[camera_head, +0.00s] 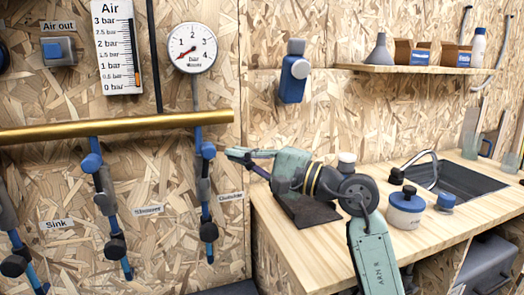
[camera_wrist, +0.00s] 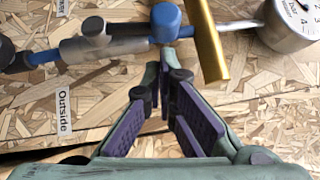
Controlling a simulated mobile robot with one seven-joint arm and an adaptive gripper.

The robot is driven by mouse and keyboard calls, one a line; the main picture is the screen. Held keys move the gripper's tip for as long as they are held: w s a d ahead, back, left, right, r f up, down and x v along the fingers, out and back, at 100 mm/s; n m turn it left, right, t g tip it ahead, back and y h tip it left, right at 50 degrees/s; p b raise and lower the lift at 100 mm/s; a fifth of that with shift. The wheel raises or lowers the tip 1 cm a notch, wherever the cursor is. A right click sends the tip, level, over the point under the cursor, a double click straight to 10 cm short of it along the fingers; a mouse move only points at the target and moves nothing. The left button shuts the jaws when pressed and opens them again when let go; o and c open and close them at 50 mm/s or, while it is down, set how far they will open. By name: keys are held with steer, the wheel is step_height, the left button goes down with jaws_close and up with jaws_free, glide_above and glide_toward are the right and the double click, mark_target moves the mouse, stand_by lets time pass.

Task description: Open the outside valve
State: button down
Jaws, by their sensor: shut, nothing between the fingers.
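The outside valve line hangs from the brass pipe, with a grey valve body (camera_head: 203,188) below a blue fitting (camera_head: 208,150) and a dark knob (camera_head: 208,232) lower down. The "Outside" label (camera_head: 231,196) is on the wall to its right. In the wrist view the line lies sideways, with the grey valve body (camera_wrist: 100,40) left of the blue fitting (camera_wrist: 165,20). My gripper (camera_head: 232,153) is shut and empty, its tips close to the blue fitting. They also show in the wrist view (camera_wrist: 160,72) just below that fitting in the picture. I cannot tell whether they touch it.
The brass pipe (camera_head: 120,125) runs across the wall above the valves. A pressure gauge (camera_head: 191,48) is mounted above it. The shower line (camera_head: 105,190) hangs to the left. The wooden counter (camera_head: 285,250) carries a blue-white jar (camera_head: 406,208) and a sink (camera_head: 465,180).

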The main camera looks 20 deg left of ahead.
steer(key=shift+s+a, duration=0.3)
steer(key=shift+a, duration=0.2)
steer(key=shift+s+a+r+n+h+b, duration=0.4)
steer(key=shift+a+r+n+h+b, duration=0.35)
steer(key=shift+b, duration=0.7)
steer(key=shift+d+f, duration=0.1)
steer(key=shift+d, duration=0.2)
